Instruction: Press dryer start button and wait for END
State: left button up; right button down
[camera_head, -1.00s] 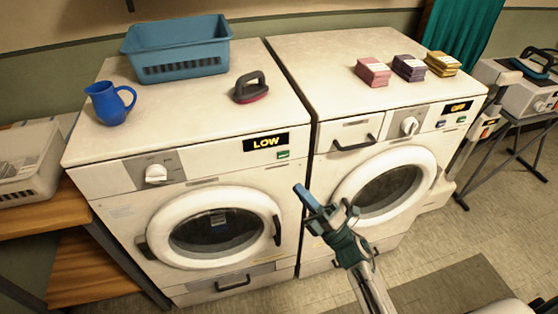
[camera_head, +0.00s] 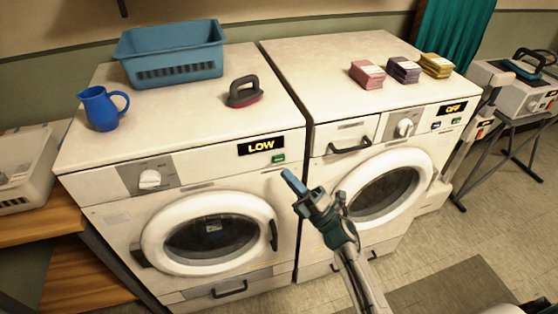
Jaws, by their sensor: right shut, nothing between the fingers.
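The left white machine (camera_head: 100,212) has a round door, a dial (camera_head: 149,179) and a display (camera_head: 261,146) reading LOW. A small green button (camera_head: 278,158) sits just below the display's right end. The right white machine (camera_head: 335,172) has a display (camera_head: 452,109) reading OFF, with small green and blue buttons below it. No label tells which machine is the dryer. My right gripper (camera_head: 291,180) is shut and empty. Its blue tip shows just below and right of the green button, in front of the left machine; I cannot tell the gap. My left gripper is not in view.
Pink (camera_head: 367,74), purple (camera_head: 403,69) and yellow (camera_head: 436,65) stacks lie on the right one. Open floor lies in front.

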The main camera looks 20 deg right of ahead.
jog(key=shift+w+b, duration=0.35)
jog(key=shift+w, duration=1.05)
dwell(1.0)
jog(key=shift+w+a, duration=0.1)
jog(key=shift+w, duration=0.35)
jog(key=shift+w+b, duration=0.3)
jog(key=shift+b, duration=0.05)
dwell(0.5)
jog(key=shift+s, duration=0.8)
jog(key=shift+s+p, duration=0.6)
jog(key=shift+s, duration=1.9)
